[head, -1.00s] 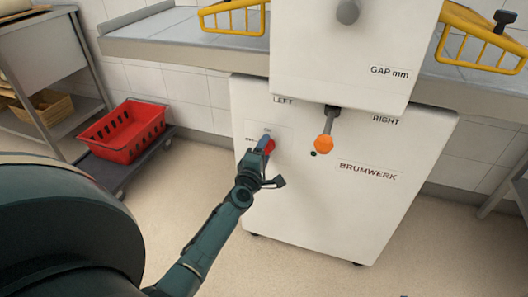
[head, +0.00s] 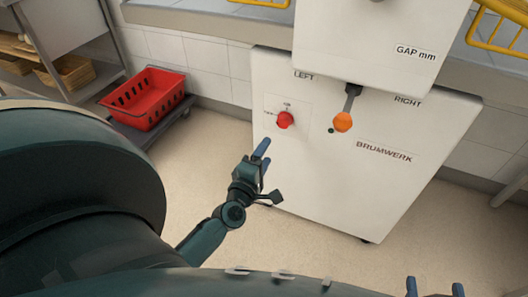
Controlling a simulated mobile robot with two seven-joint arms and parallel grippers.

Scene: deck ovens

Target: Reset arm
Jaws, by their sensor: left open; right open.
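My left gripper (head: 262,159) is open and empty in front of the white machine's lower cabinet, below and left of the red knob (head: 285,119) and apart from it. Its arm comes up from the lower left. My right gripper (head: 435,289) shows only as blue fingertips at the bottom edge, right of centre. It is open, and the rest of it is out of the frame. The white machine (head: 350,200) is marked BRUMWERK and has an orange-ended lever (head: 343,121) hanging between the LEFT and RIGHT labels.
A red crate (head: 148,98) sits on a low dark trolley at the left. A metal shelf rack (head: 62,28) with wicker baskets stands beyond it. A grey table wing (head: 205,20) juts out left of the machine. The floor in front is clear.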

